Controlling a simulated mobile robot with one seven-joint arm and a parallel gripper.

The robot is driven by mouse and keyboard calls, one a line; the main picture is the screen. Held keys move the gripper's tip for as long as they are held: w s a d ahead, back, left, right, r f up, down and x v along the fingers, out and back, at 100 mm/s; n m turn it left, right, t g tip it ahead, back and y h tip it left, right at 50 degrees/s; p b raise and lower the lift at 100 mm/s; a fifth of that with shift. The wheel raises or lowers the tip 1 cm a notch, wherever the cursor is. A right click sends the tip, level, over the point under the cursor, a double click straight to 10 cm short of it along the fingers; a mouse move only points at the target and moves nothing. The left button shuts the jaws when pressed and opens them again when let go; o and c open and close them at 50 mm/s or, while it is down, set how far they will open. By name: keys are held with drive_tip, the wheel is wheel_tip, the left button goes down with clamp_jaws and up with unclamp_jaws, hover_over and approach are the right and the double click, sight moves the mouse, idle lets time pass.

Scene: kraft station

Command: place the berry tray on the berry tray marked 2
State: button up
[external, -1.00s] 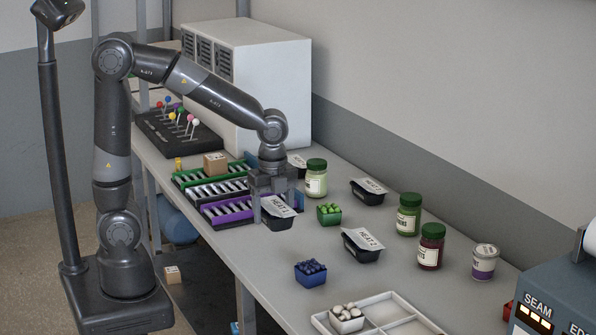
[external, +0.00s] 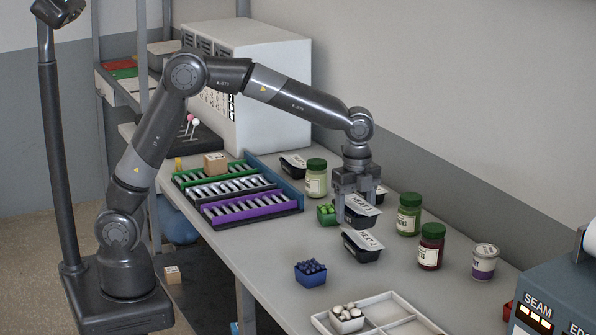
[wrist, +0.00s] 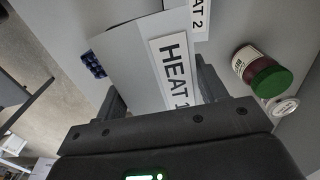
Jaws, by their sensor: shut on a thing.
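My gripper (external: 356,198) is shut on a black tray with a pale lid marked HEAT 1 (external: 362,208). Its label also shows in the wrist view (wrist: 172,68), between the fingers (wrist: 163,95). The tray looks raised above the table. A second black tray, marked HEAT 2 (external: 362,247), sits on the table just in front of and below the held tray in the external view. Its label shows at the top of the wrist view (wrist: 200,16). A gap shows between the two trays.
Another black lidded tray (external: 373,187) is partly hidden behind my gripper. A green-filled tub (external: 325,215) stands close to its left. Green-lidded jars (external: 409,215) and a red jar (external: 430,248) stand to the right. A blueberry tub (external: 310,273) and white divided tray (external: 385,310) are nearer.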

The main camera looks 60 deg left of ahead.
hover_over(362, 240)
wheel_tip(362, 240, down, 4)
drive_tip(key=shift+f, duration=0.1)
drive_tip(key=shift+a+f, duration=0.1)
drive_tip(key=shift+f, duration=1.9)
drive_tip(key=o, duration=1.1)
drive_tip(key=shift+f, duration=0.15)
drive_tip(key=shift+c, duration=0.2)
